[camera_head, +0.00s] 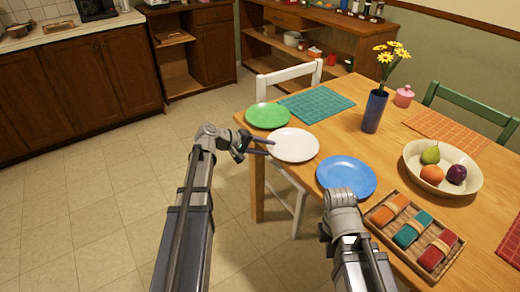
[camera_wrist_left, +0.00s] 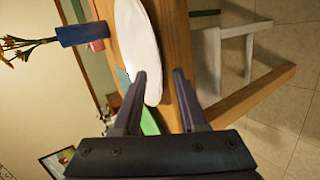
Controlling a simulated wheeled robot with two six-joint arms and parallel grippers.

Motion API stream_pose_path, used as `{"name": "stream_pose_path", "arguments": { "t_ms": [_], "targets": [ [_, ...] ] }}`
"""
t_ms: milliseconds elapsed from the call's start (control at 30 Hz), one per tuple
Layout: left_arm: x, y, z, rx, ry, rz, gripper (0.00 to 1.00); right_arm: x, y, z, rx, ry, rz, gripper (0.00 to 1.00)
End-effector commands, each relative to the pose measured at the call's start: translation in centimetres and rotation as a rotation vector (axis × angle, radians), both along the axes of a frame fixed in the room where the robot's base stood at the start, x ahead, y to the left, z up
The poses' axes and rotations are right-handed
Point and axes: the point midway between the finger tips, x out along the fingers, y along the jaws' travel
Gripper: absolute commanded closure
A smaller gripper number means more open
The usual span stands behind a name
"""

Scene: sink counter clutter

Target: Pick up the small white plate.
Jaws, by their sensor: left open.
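The small white plate (camera_head: 293,145) lies on the wooden table at its left edge, between a green plate (camera_head: 267,115) and a blue plate (camera_head: 346,177). My left gripper (camera_head: 268,147) is open at the plate's left rim. In the left wrist view, the white plate (camera_wrist_left: 137,42) is seen nearly edge-on, and its near rim reaches between the two open fingers (camera_wrist_left: 159,75). I cannot tell whether either finger touches it. My right arm shows over the table's front edge, but its gripper fingers are not visible.
On the wooden table (camera_head: 335,133) are a teal placemat (camera_head: 316,104), a blue vase (camera_head: 375,112) with yellow flowers, a fruit bowl (camera_head: 412,158) and a wicker tray (camera_head: 378,198) with rolled cloths. A white chair (camera_head: 268,88) stands behind. Floor left of the table is clear.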

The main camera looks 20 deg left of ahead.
Motion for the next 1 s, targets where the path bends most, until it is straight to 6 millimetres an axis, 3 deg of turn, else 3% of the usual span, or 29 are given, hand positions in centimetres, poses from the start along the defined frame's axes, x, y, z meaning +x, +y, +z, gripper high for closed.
{"name": "stream_pose_path", "arguments": {
  "t_ms": [267, 633, 1000],
  "targets": [
    [0.05, -0.08, -0.02, 0.0, 0.0, 0.0, 0.58, 0.0, 0.0, -0.01, 0.0, 0.0, 0.0, 1.0],
    [0.05, -0.06, -0.02, 0.0, 0.0, 0.0, 0.99, 0.0, 0.0, -0.02, 0.0, 0.0, 0.0, 1.0],
    [0.03, -0.05, -0.03, 0.001, 0.001, 0.0, 1.0, 0.0, 0.0, -0.02, 0.0, 0.0, 0.0, 1.0]
  ]
}}
